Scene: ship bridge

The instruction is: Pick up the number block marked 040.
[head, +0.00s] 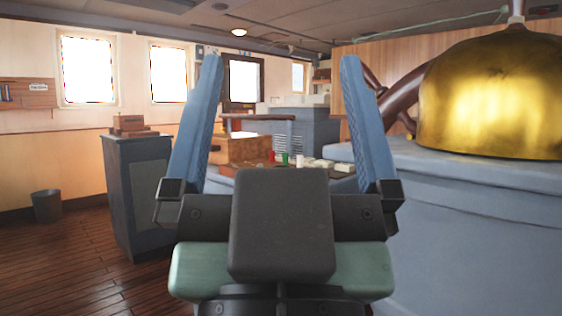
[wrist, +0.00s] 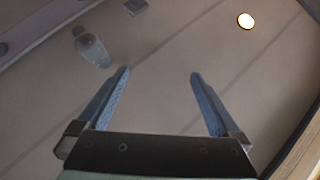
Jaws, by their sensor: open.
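My gripper (head: 281,62) is raised in the middle of the head view, its two blue fingers wide apart and empty. In the wrist view my gripper (wrist: 160,74) is also open, with only the ceiling behind it. Beyond the fingers in the head view, small items stand on a low surface: a red piece (head: 271,156), a green piece (head: 285,158) and white pieces (head: 318,163). No marking 040 can be read on any of them. My gripper hides part of that surface, and I cannot tell which item is the block.
A grey cabinet (head: 141,198) with a brown wooden object (head: 130,124) on top stands at left. A large brass dome (head: 495,95) sits on a blue-grey counter (head: 470,215) at right. A dark bin (head: 46,206) stands far left. Wooden floor (head: 70,260) is clear at front left.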

